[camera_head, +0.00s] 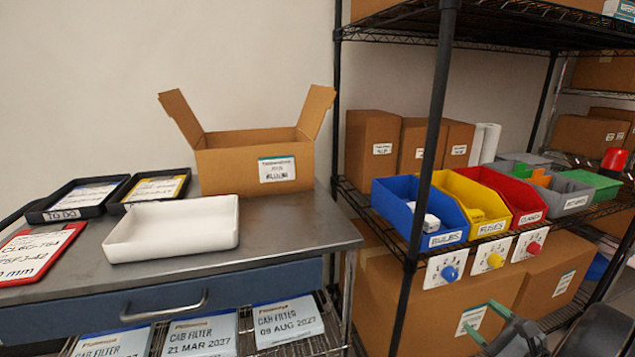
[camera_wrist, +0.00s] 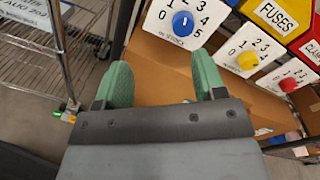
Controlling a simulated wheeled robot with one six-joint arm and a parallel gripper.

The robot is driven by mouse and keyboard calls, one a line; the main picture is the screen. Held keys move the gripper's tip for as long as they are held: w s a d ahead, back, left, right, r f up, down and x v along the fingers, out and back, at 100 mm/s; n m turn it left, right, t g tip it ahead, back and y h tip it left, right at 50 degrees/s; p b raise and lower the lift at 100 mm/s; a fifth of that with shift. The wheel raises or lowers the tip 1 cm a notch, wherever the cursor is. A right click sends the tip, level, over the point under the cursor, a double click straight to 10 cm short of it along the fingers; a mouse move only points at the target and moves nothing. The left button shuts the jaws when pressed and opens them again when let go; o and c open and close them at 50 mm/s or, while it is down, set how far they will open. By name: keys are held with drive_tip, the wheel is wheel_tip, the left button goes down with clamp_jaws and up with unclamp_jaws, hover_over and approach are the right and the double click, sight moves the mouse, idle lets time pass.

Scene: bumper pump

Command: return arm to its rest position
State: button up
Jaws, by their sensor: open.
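My gripper (camera_head: 476,322) is at the lower right of the head view, in front of the large cardboard boxes on the lower shelf. It also shows in the wrist view (camera_wrist: 160,84), where its two green fingers stand wide apart with nothing between them. The blue knob (camera_wrist: 183,23) on its numbered card lies beyond the fingertips and apart from them. The yellow knob (camera_wrist: 248,61) and the red knob (camera_wrist: 288,85) are to the right. Much of my arm is out of view.
Blue (camera_head: 407,212), yellow (camera_head: 468,203) and red (camera_head: 513,194) bins sit on the wire rack above the knobs. The black rack post (camera_head: 425,160) stands left of my gripper. A metal table (camera_head: 270,233) at left holds an open carton (camera_head: 228,167) and a white tray (camera_head: 130,247).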

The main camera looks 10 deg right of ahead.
drive_tip(key=a+r+n+g+y+p, duration=0.2)
drive_tip(key=a+r+n+g+p, duration=0.45)
drive_tip(key=a, duration=0.25)
drive_tip(key=a+r+n+g+y+p, duration=0.2)
drive_tip(key=a+r+n+g+p, duration=0.4)
drive_tip(key=a, duration=0.4)
drive_tip(key=s+a+r+n+h+p, duration=0.2)
drive_tip(key=r+n+h+p, duration=0.2)
drive_tip(key=r+n+p, duration=0.3)
drive_tip(key=s+a+r+n+h+p, duration=0.1)
drive_tip(key=s+r+n+h+p, duration=0.1)
drive_tip(key=r+n+h+p, duration=0.2)
wheel_tip(320, 180, up, 4)
drive_tip(key=n+g+p, duration=0.1)
drive_tip(key=n+p, duration=0.1)
drive_tip(key=p, duration=0.1)
drive_tip(key=shift+s+a+n+h+p, duration=0.2)
drive_tip(key=shift+a+n+h+p, duration=0.1)
drive_tip(key=shift+a+n+p, duration=0.1)
